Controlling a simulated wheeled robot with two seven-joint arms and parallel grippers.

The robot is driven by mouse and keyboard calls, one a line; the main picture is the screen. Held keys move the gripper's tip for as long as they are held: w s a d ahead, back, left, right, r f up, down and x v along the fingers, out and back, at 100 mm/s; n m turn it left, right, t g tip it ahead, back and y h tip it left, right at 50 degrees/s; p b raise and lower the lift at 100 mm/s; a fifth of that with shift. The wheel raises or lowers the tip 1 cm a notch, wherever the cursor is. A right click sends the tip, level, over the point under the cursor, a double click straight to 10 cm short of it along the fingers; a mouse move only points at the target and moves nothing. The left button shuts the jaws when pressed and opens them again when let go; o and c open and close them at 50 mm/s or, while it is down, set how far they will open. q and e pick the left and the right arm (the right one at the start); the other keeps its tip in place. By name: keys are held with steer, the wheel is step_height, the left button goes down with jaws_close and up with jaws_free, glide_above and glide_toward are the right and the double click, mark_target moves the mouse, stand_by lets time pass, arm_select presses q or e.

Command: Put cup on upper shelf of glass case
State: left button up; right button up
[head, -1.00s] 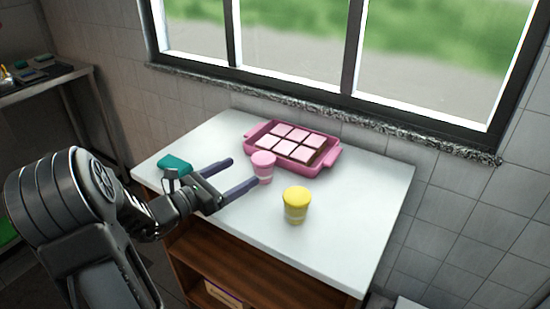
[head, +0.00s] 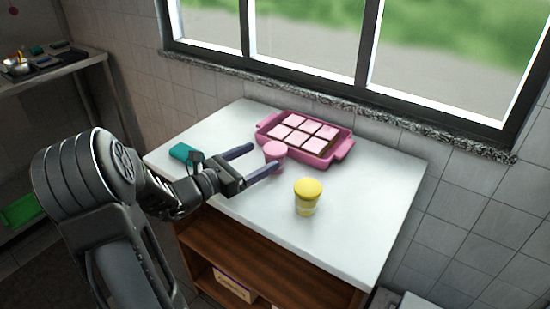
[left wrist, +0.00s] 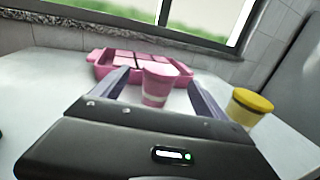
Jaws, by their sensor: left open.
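A pink cup (head: 274,153) stands upright on the white tabletop (head: 345,212), in front of the pink tray. In the left wrist view the cup (left wrist: 158,84) is between the fingers, toward their tips. My left gripper (head: 266,158) is open, with one finger on each side of the cup; I cannot tell whether either touches it. My right gripper and the glass case are not in view.
A pink tray (head: 344,150) with several pale pink squares lies behind the cup. A teal item (head: 184,152) lies at the table's left. A window and tiled wall stand behind. The table's right side is clear.

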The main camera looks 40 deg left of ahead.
mark_target(265, 154)
arm_select(q)
steer(key=x, duration=0.5)
steer(key=shift+w+p, duration=0.1)
steer(key=shift+p, duration=0.2)
steer(key=shift+c, duration=0.3)
steer(key=shift+r, duration=0.1)
steer(key=c, duration=1.7)
step_height(265, 154, up, 10)
steer(key=shift+p, duration=0.35)
